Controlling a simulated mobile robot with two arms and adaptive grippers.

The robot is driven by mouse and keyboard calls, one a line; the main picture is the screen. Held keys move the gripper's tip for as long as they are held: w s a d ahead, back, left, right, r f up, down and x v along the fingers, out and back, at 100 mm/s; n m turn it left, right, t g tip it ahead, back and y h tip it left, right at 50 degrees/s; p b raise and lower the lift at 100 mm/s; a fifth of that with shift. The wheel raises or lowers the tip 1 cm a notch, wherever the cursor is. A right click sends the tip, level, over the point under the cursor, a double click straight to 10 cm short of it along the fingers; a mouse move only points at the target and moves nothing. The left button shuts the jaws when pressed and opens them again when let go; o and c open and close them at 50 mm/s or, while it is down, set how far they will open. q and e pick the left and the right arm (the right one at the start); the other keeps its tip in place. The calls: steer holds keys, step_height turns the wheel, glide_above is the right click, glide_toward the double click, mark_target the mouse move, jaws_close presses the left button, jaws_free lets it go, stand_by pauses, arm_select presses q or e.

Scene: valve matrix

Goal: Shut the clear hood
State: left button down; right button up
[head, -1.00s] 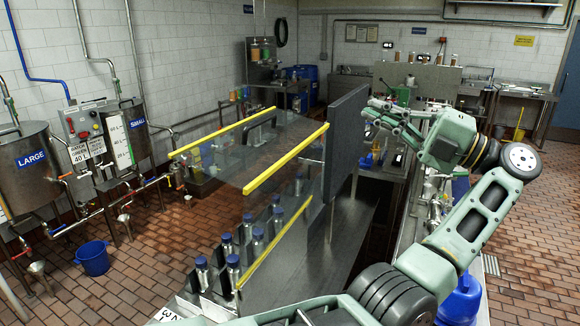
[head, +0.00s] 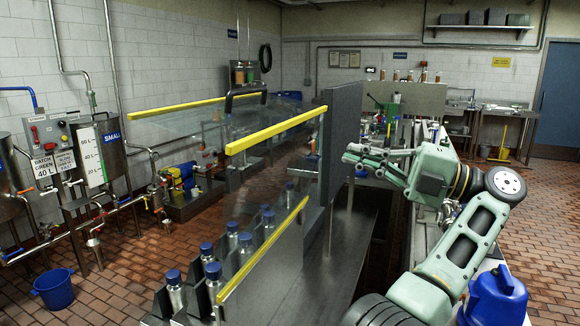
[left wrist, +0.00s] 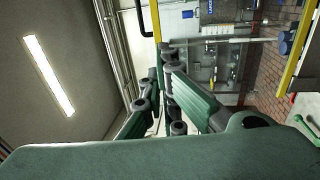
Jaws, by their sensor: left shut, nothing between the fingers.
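The clear hood (head: 275,130) is a see-through panel with yellow edge bars and a dark handle (head: 245,95). It stands raised, roughly level, above a row of blue-capped bottles (head: 207,255). A dark upright panel (head: 340,110) stands at its right end. My left gripper (head: 350,157) is shut and empty, just right of the dark panel in the picture; I cannot tell whether it touches. In the left wrist view the shut fingers (left wrist: 170,80) point toward the room, with yellow bars (left wrist: 300,45) beyond. My right gripper is out of view.
A lower yellow rail (head: 265,248) runs along the bottle station. A blue container (head: 495,297) stands at the lower right, close to my arm. Tanks and pipes line the left wall, with a blue bucket (head: 54,288) on the floor.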

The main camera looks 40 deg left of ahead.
arm_select(q)
steer(key=p, duration=0.4)
glide_toward(278, 133)
steer(key=x, duration=0.6)
steer(key=shift+s+r, duration=0.1)
steer(key=shift+r, duration=0.05)
steer(key=shift+s+a, duration=0.1)
steer(key=shift+a, duration=0.35)
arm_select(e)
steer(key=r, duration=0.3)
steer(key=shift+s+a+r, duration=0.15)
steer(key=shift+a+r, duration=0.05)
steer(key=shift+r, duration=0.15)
